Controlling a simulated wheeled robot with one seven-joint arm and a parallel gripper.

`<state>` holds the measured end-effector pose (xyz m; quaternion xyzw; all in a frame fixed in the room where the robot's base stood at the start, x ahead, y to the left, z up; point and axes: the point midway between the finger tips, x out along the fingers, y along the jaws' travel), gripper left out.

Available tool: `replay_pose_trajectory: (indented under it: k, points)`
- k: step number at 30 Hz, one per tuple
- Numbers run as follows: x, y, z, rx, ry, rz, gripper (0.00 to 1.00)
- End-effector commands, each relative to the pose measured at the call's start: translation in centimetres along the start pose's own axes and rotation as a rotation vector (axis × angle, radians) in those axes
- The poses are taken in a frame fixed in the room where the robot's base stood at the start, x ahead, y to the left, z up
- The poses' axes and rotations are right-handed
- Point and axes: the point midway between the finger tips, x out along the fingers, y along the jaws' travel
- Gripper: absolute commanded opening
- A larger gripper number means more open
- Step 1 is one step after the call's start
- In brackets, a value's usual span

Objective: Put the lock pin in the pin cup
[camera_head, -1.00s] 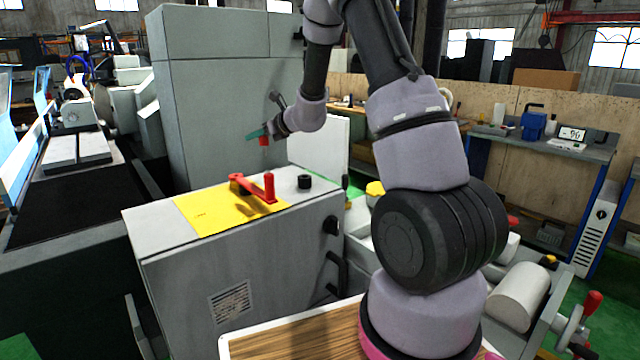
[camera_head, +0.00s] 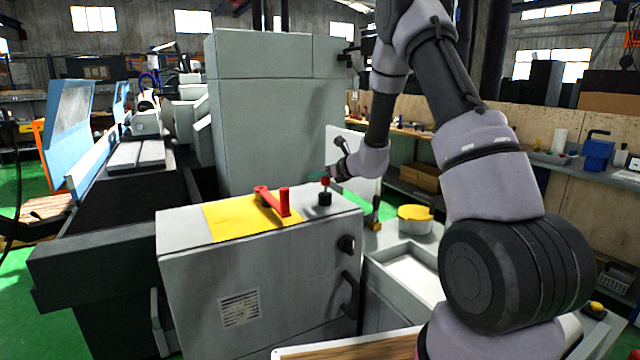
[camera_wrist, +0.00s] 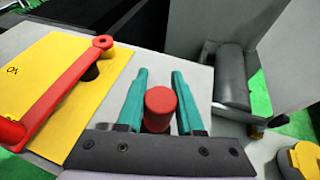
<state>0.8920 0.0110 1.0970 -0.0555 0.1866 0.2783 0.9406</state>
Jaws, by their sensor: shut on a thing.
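The lock pin (camera_head: 325,182) has a red head and a thin shaft below it. My gripper (camera_head: 318,176) is shut on the pin and holds it upright directly over the black pin cup (camera_head: 324,199) on the grey cabinet top. The shaft tip is at or just inside the cup's mouth; I cannot tell which. In the wrist view, the pin's red head (camera_wrist: 160,103) is between the teal fingers of my gripper (camera_wrist: 158,85). The cup is hidden there beneath the pin.
A red lever (camera_head: 272,200) lies on a yellow plate (camera_head: 230,222) on the cabinet (camera_head: 195,265), left of the cup. A tall grey cabinet (camera_head: 260,120) stands behind. A yellow-topped round container (camera_head: 414,213) is to the right, beside a grey tray (camera_head: 410,270).

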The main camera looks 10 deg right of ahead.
Motion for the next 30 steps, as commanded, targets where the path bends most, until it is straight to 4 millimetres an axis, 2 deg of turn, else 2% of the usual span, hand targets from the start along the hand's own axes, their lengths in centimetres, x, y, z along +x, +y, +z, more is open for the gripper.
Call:
replay_pose_trajectory:
  k: [4,16,17,18,19,30]
  points:
    - [0.9,0.0,-2.1,0.003,0.003,0.001,0.00]
    - [1.1,0.0,-2.6,0.001,0.000,0.000,0.00]
    - [1.1,0.0,-2.6,0.001,0.000,0.000,0.47]
    - [1.1,0.0,-2.6,0.001,0.000,0.000,0.63]
    - [1.1,0.0,-2.6,0.001,0.001,0.000,0.66]
    - [0.9,0.0,-2.2,0.000,0.000,0.000,0.66]
